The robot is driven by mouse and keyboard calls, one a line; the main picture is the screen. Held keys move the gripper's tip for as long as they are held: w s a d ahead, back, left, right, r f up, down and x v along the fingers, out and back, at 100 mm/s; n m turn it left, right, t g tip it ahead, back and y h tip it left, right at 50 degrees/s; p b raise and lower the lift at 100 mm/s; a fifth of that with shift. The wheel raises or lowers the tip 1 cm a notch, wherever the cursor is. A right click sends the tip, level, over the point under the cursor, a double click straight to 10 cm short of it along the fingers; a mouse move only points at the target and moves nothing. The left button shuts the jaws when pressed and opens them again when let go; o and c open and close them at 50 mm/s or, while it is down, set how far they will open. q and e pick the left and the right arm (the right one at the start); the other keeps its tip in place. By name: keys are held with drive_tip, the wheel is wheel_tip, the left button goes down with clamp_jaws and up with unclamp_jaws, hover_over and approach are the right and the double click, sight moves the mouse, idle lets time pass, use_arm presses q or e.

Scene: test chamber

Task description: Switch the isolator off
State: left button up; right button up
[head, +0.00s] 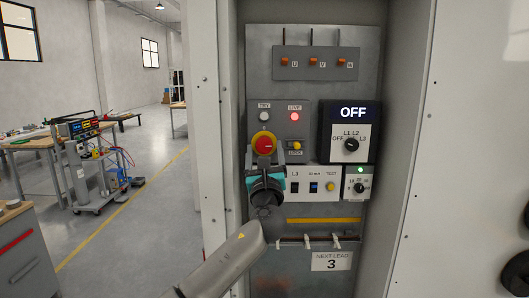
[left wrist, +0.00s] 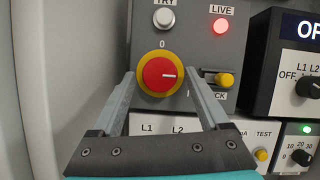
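The isolator is a red rotary knob on a yellow disc (head: 264,144), at the left of a grey panel under the TRY button and the lit red LIVE lamp (head: 294,116). In the left wrist view the red knob (left wrist: 162,75) has a white mark pointing right, and a "0" is printed above the disc. My left gripper (head: 266,162) is open in front of the isolator. Its fingers (left wrist: 161,80) appear on either side of the disc; contact cannot be told. A yellow lock plunger (left wrist: 225,79) sits to the right. My right gripper is not in view.
A black meter box (head: 348,116) reading OFF, with a selector knob, stands right of the isolator. A white module strip (head: 314,185) and a small dial box (head: 358,183) sit below. Cabinet walls close in left and right. A "NEXT LEAD 3" sign (head: 331,261) hangs low.

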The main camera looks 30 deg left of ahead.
use_arm(q)
clamp_jaws()
idle(0.4)
drive_tip(key=shift+n, duration=0.4)
drive_tip(key=n+g+y+b, duration=0.1)
drive_tip(key=n, duration=0.1)
drive_tip(key=n+g+b, duration=0.1)
drive_tip(key=n, duration=0.2)
drive_tip(key=shift+w+d+y, duration=0.1)
drive_tip(key=shift+d+y, duration=0.1)
drive_tip(key=shift+y, duration=0.2)
drive_tip(key=n+g, duration=0.1)
drive_tip(key=n, duration=0.2)
drive_tip(key=n+g+y+b, duration=0.1)
drive_tip(key=n, duration=0.2)
drive_tip(key=shift+w+d+r+g, duration=0.1)
drive_tip(key=shift+r+g, duration=0.05)
drive_tip(key=shift+g, duration=0.15)
drive_tip(key=n+g, duration=0.1)
drive_tip(key=n, duration=0.2)
drive_tip(key=shift+d+r, duration=0.1)
drive_tip(key=shift+r+n+g, duration=0.1)
drive_tip(key=shift+n+g, duration=0.6)
drive_tip(key=shift+n, duration=0.4)
drive_tip(key=n, duration=0.2)
drive_tip(key=n+g+h+p, duration=0.1)
drive_tip(key=n, duration=0.1)
drive_tip(key=shift+r+n, duration=0.2)
drive_tip(key=shift+n, duration=0.2)
